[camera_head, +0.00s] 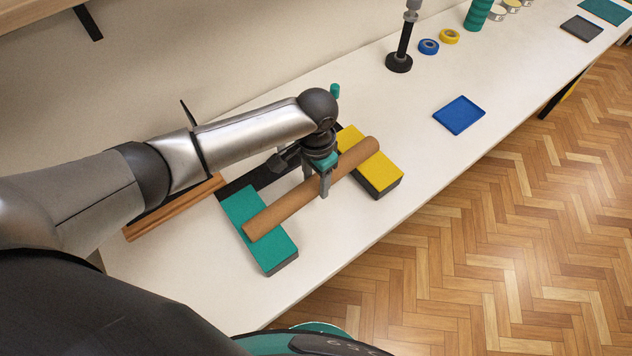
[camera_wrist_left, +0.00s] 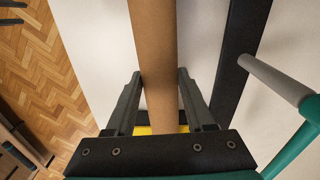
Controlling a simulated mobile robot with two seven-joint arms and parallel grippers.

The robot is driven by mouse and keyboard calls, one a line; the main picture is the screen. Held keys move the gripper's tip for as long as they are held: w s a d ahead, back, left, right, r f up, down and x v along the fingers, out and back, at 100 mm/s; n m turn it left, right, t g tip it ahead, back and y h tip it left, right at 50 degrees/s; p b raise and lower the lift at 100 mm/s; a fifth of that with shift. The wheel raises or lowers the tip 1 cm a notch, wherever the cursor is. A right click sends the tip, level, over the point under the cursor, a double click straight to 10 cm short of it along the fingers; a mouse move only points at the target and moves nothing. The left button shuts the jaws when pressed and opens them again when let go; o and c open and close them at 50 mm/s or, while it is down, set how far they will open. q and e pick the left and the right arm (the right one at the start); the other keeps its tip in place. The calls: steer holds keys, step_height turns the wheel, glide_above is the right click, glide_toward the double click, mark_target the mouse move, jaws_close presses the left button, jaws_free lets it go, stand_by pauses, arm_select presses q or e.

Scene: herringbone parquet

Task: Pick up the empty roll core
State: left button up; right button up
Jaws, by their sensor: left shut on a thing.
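The roll core (camera_head: 286,205), a long brown cardboard tube, lies across a teal-topped block (camera_head: 275,243) and a yellow-topped block (camera_head: 381,174) on the white table. My left gripper (camera_head: 324,186) reaches down over the tube's middle and is shut on it. In the left wrist view the tube (camera_wrist_left: 155,60) runs between the two dark fingers of my left gripper (camera_wrist_left: 160,100). I cannot tell whether the tube is lifted clear of the blocks.
A blue tray (camera_head: 459,115) lies to the right on the table (camera_head: 400,235). A black stand (camera_head: 399,62), a blue tape roll (camera_head: 428,47) and a yellow tape roll (camera_head: 450,37) are farther back. A wooden strip (camera_head: 150,226) lies behind the blocks. The table's front edge is close.

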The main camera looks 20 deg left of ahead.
arm_select(q)
jaws_close()
